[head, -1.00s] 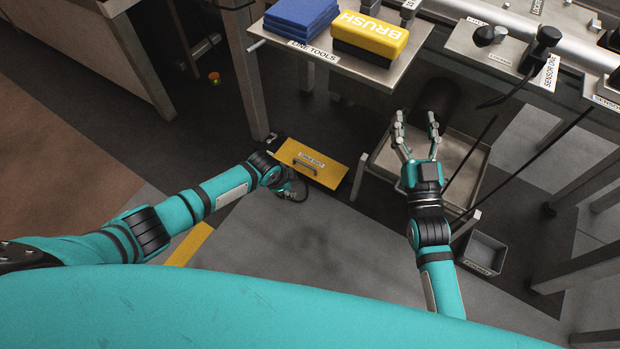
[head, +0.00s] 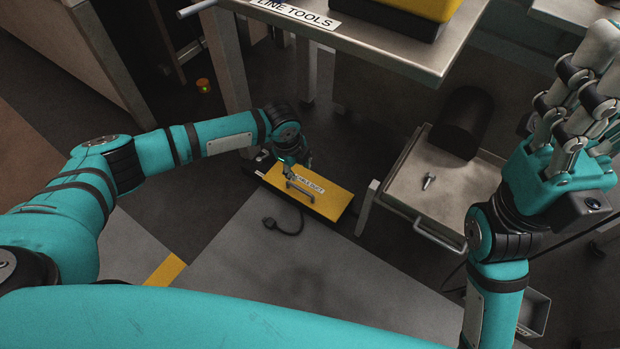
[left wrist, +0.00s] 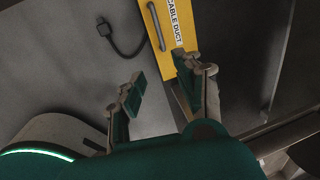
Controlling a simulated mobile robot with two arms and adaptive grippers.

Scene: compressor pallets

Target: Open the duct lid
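The yellow duct lid (head: 333,206), labelled CABLE DUCT, lies flat and closed at floor level below the line tools table. Its grey bar handle (head: 299,190) faces up. My left gripper (head: 297,168) is above the lid's back left part, close to the handle. In the left wrist view, my left gripper (left wrist: 165,92) is open with nothing between its fingers. The lid (left wrist: 182,22) and handle (left wrist: 156,26) lie beyond the fingertips; the right finger overlaps the lid in view. My right gripper (head: 580,95) is raised at the right, its fingers apart and empty.
A black cable with a plug (head: 270,223) lies on the floor in front of the lid. The line tools table (head: 390,50) overhangs behind. A metal tray (head: 430,205) with a black cylinder (head: 462,120) and a small bolt (head: 429,181) stands right of the lid.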

